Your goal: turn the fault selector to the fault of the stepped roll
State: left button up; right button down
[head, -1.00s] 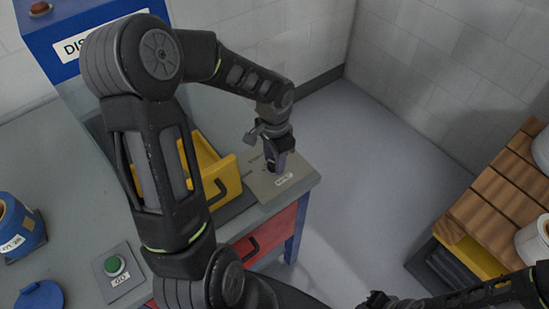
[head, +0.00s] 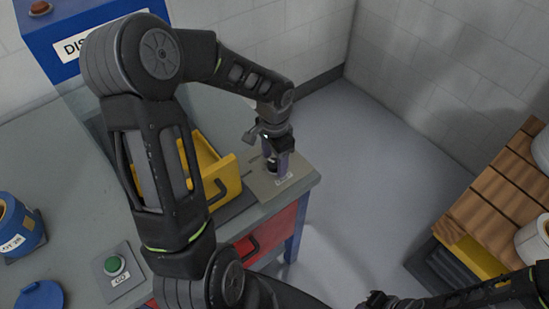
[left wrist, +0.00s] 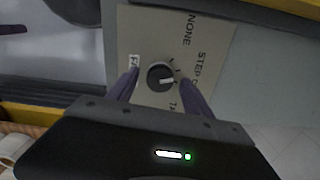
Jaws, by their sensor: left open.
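The fault selector is a round black knob (left wrist: 161,77) on a grey-beige plate (left wrist: 140,30) in the left wrist view. The plate also shows in the head view (head: 262,190) at the table's right corner. The knob's white pointer faces right in the wrist view, roughly towards the lower part of the "STEP" lettering; the exact mark is unclear. "NONE" is above, and another label is partly hidden below. My left gripper (head: 277,166) is open over the plate, its purple fingers on either side of the knob, apparently not gripping it. No stepped roll can be made out.
A yellow bin (head: 218,175) stands just left of the plate. A green GO button (head: 115,264) and a blue roll holder (head: 20,228) are on the table. A wooden rack (head: 490,200) with white rolls stands right. My right arm's dark end (head: 378,300) shows at the bottom.

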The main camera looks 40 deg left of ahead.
aim_at(275, 162)
pick_arm(q)
jog(key=shift+r, duration=0.15)
notch_tip(275, 162, up, 8)
jog(key=shift+f+b, duration=0.25)
jog(key=shift+b, duration=0.05)
dwell(0.5)
